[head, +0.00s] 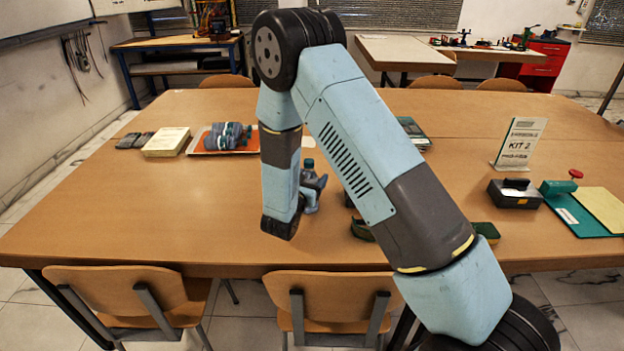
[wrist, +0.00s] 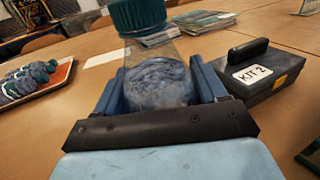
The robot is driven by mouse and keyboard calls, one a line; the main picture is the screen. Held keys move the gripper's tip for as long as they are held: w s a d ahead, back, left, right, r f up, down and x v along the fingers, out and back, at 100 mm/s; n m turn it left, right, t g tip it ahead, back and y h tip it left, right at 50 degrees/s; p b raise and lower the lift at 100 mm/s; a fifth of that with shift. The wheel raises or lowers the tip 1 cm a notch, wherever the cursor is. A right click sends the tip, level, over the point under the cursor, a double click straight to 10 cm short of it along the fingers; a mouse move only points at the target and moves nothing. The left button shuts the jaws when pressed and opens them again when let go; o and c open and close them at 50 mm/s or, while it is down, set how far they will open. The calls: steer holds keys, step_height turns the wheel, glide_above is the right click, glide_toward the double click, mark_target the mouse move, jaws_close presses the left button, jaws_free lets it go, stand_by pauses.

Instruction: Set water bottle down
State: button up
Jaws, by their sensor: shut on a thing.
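The water bottle (wrist: 158,75) is clear, with a teal cap and bluish contents low inside. In the wrist view it stands upright between the two blue fingers of my gripper (wrist: 160,88), which is shut on it. In the head view my gripper (head: 314,184) is low over the middle of the wooden table (head: 130,215), left of my forearm, with the bottle's dark cap (head: 308,163) showing above the fingers. The bottle's base is hidden, so I cannot tell whether it touches the table.
A black box (wrist: 265,72) labelled KIT 2 stands right of the bottle in the wrist view. A KIT 2 sign (head: 520,145) stands at right. The table's left front is clear.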

steer(key=o, duration=1.3)
steer(key=shift+o, duration=0.2)
steer(key=v, duration=1.2)
